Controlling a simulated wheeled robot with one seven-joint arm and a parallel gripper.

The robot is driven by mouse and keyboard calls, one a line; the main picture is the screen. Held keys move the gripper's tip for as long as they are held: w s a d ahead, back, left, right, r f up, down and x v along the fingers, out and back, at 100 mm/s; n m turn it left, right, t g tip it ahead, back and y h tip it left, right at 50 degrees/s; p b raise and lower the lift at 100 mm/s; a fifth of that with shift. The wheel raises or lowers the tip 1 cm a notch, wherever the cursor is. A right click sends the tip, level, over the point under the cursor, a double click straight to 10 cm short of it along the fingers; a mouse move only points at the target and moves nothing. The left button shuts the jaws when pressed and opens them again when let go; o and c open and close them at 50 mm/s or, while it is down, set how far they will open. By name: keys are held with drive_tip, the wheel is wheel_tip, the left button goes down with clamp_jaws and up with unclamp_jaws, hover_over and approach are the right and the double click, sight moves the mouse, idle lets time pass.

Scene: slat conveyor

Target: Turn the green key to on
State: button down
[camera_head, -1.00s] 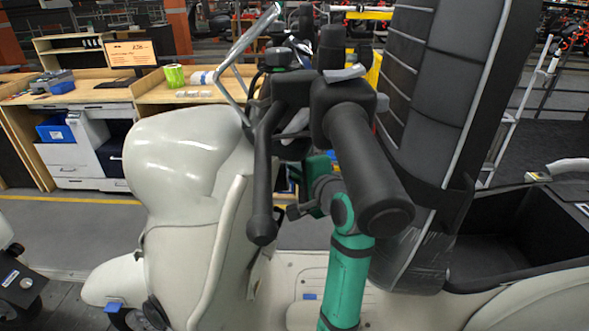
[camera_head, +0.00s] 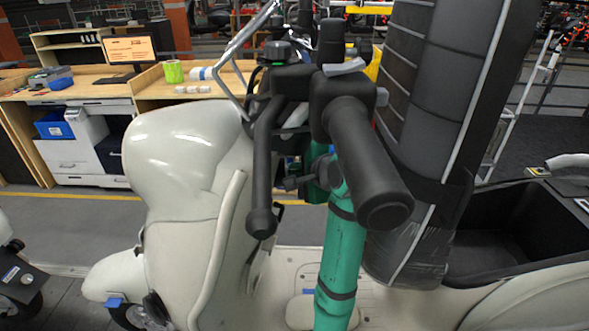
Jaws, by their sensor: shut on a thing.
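A cream scooter (camera_head: 185,150) stands in front of me, with its black handlebar grip (camera_head: 362,165) and black lever (camera_head: 263,165) close to the camera. My green arm rises from below behind the grip. My gripper (camera_head: 292,184) is mostly hidden behind the grip and lever, at the inner side of the scooter's front shield. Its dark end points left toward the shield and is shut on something. The green key cannot be made out clearly; that spot is covered by the lever and my gripper, so its angle cannot be told.
The tall dark padded seat back (camera_head: 440,110) stands close on the right of my arm. A black open box (camera_head: 500,235) is beyond it. A wooden desk (camera_head: 90,90) with a monitor stands behind. The pale footboard (camera_head: 285,270) lies below.

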drive_tip(key=shift+s+f+m+g+h, duration=0.2)
drive_tip(key=shift+f+m+g+h, duration=0.15)
drive_tip(key=shift+g, duration=0.55)
drive_tip(key=c, duration=1.8)
unclamp_jaws()
drive_tip(key=shift+d+r, duration=0.1)
drive_tip(key=shift+r, duration=0.05)
